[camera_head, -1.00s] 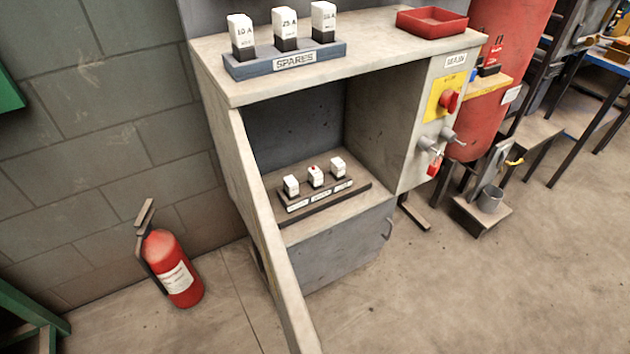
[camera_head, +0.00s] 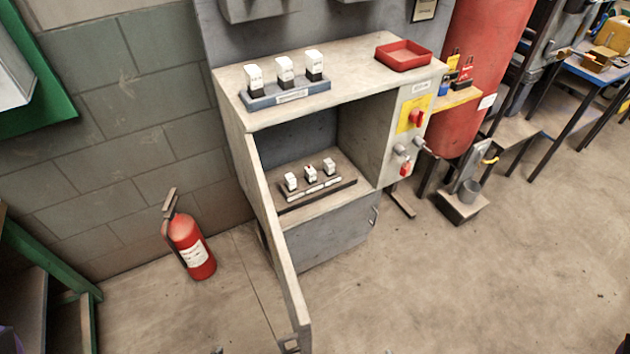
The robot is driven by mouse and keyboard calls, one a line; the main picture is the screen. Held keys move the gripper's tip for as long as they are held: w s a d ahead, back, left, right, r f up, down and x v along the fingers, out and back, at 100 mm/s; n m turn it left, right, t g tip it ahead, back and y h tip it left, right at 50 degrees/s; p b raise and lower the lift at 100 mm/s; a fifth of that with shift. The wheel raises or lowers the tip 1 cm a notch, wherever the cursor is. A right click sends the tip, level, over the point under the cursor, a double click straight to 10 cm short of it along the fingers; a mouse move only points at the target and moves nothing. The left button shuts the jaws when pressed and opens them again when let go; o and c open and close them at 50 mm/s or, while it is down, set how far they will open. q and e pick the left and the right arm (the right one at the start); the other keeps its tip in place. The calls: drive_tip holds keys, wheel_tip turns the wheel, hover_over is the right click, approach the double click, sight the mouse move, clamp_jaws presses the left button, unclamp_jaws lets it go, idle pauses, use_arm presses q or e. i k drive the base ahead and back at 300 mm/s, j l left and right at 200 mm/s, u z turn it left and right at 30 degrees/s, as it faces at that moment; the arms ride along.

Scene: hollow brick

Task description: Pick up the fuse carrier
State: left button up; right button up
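Several white fuse carriers are in view. Three stand in a row on a dark base (camera_head: 317,196) inside the open grey cabinet (camera_head: 245,118): a left one (camera_head: 291,181), a middle one (camera_head: 310,174) and a right one (camera_head: 329,166). Three larger white-and-black spare carriers stand upright in a blue rack (camera_head: 288,93) on the cabinet top: left (camera_head: 254,77), middle (camera_head: 285,69) and right (camera_head: 314,62). Their lettering is too small to read now. Neither gripper is recognisable in the view.
The cabinet's open door (camera_head: 268,225) juts forward at its left. A red tray (camera_head: 403,55) lies on top. A red switch (camera_head: 415,117) is on the right side panel. A fire extinguisher (camera_head: 190,245) stands left. The floor (camera_head: 440,280) in front is clear.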

sight(310, 172)
drive_tip(key=l+u, duration=0.1)
drive_tip(key=l, duration=0.25)
drive_tip(key=k+l, duration=0.15)
drive_tip(key=l, duration=0.2)
drive_tip(key=l+u, duration=0.15)
drive_tip(key=l, duration=0.15)
drive_tip(key=i+l+u, duration=0.15)
drive_tip(key=l, duration=0.35)
drive_tip(key=i+l+u, duration=0.2)
drive_tip(key=l, duration=0.35)
drive_tip(key=i+l+u, duration=0.25)
drive_tip(key=l, duration=0.35)
drive_tip(key=i+l+u, duration=0.1)
drive_tip(key=i+l, duration=0.15)
drive_tip(key=i+l+u, duration=0.1)
drive_tip(key=i+l, duration=0.5)
drive_tip(key=l, duration=0.25)
drive_tip(key=j+u, duration=0.05)
